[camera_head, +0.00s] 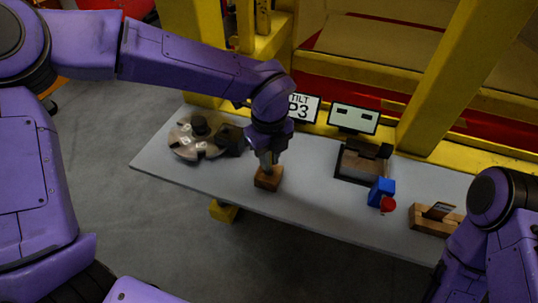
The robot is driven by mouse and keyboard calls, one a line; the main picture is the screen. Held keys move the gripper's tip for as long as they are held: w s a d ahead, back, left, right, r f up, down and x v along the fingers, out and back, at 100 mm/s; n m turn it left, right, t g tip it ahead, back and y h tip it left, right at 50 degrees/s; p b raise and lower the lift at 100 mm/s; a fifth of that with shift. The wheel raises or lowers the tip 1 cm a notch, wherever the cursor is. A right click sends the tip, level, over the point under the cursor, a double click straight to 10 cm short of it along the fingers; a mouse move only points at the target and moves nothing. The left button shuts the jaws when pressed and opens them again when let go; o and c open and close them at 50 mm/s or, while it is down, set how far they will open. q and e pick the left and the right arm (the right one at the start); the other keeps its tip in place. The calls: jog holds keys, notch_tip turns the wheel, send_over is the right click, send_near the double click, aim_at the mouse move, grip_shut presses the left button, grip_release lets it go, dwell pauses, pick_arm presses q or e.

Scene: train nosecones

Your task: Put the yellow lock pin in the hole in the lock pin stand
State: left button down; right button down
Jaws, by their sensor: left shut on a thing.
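A small brown wooden block (268,178), which looks like the lock pin stand, sits near the front edge of the grey table. My left gripper (266,164) points down directly over this block, its fingertips at or just above the block's top. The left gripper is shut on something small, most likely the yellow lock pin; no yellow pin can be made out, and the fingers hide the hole. Whether the pin is in the hole cannot be told. My right arm shows at the lower right, but its gripper is not visible.
A round disc fixture (184,141) stands at the table's left. A dark-framed wooden box (358,164), a blue block (381,190) with a red end and a wooden holder (432,220) stand to the right. Two signs (353,118) and yellow beams line the back.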

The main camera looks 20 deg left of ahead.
pick_arm(q)
jog(key=shift+f, duration=0.25)
jog(key=c, duration=1.1)
grip_release()
notch_tip(320, 180, up, 13)
jog(key=shift+f+b, duration=0.2)
jog(key=shift+b, duration=0.25)
